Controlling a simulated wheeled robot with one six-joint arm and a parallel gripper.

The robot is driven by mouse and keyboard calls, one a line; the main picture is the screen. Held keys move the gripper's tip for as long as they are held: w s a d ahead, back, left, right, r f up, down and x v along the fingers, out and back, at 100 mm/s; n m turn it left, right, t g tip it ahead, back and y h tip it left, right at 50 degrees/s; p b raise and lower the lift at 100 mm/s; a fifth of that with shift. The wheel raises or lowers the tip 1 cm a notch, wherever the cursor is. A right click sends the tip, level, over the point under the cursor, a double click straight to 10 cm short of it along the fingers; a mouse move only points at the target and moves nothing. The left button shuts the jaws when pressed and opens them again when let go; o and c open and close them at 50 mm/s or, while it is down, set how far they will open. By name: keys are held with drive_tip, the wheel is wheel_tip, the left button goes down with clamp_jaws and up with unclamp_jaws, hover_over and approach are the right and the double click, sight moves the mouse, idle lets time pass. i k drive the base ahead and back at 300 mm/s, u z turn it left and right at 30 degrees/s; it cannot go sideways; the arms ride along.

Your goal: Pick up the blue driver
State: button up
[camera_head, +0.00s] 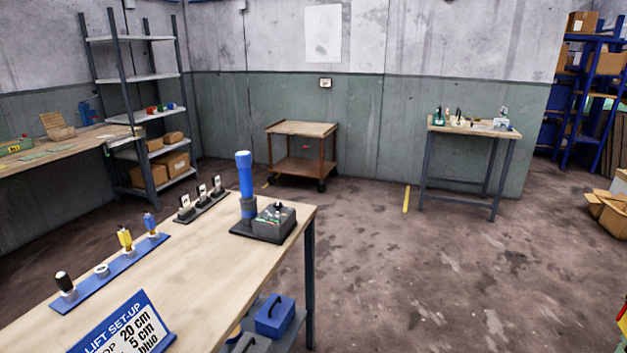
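A small blue-handled tool that looks like the blue driver (150,221) stands upright at the far end of a long blue rack (98,282) on the near workbench. A yellow-handled one (125,238) and a black-topped one (64,282) stand in the same rack, with a white ring-shaped holder (102,270) between them that looks empty. A larger upright blue cylinder (244,174) stands on a dark base beside a dark box with buttons (273,222). My gripper is not in view.
The workbench (205,262) carries a sign (122,328) at its front and a row of switch-like parts (203,199) behind. A blue box (275,315) sits on its lower shelf. A cart (302,130) and a small table (470,130) stand beyond. The floor to the right is open.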

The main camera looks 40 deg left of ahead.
sight(244, 159)
drive_tip(key=u, duration=0.25)
drive_tip(key=k, duration=0.1)
drive_tip(key=u, duration=0.05)
drive_tip(key=i, duration=1.6)
drive_tip(key=u, duration=1.9)
drive_tip(key=i, duration=0.75)
drive_tip(key=u, duration=0.85)
